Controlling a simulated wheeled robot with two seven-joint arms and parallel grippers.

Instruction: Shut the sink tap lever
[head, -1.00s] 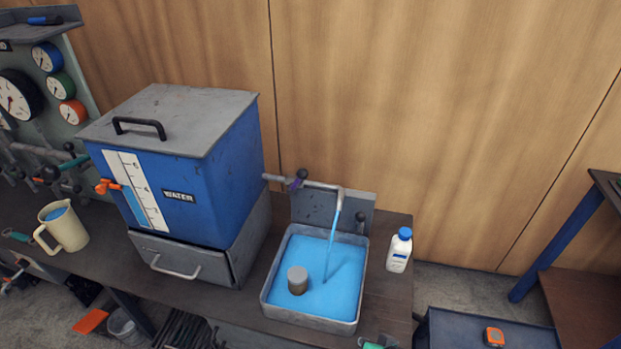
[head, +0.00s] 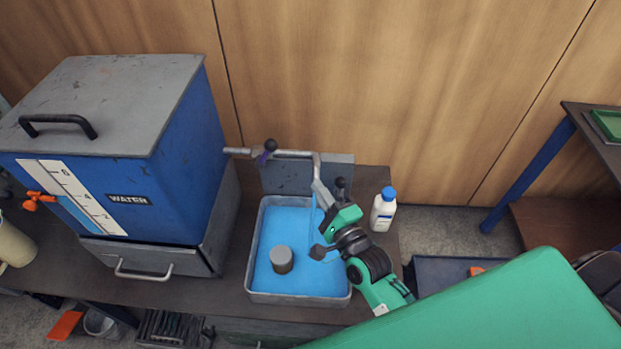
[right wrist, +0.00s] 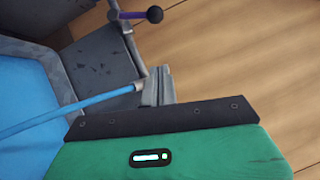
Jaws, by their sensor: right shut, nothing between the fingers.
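The sink tap is a grey pipe (head: 292,154) that runs from the blue water tank to a spout over the sink. Its lever has a purple collar and a black ball knob (head: 270,145); the knob also shows in the right wrist view (right wrist: 155,14). A blue stream (head: 312,215) runs from the spout into the sink (head: 252,265). My right gripper (head: 321,190) is shut and empty, close beside the spout, to the right of the lever. Its fingertips (right wrist: 158,84) appear near the spout end; contact cannot be told. My left gripper is out of view.
The blue tank (head: 190,130) stands left of the sink. A white bottle (head: 383,212) with a blue cap is just right of my right gripper. A grey cylinder (head: 281,260) stands in the blue water.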

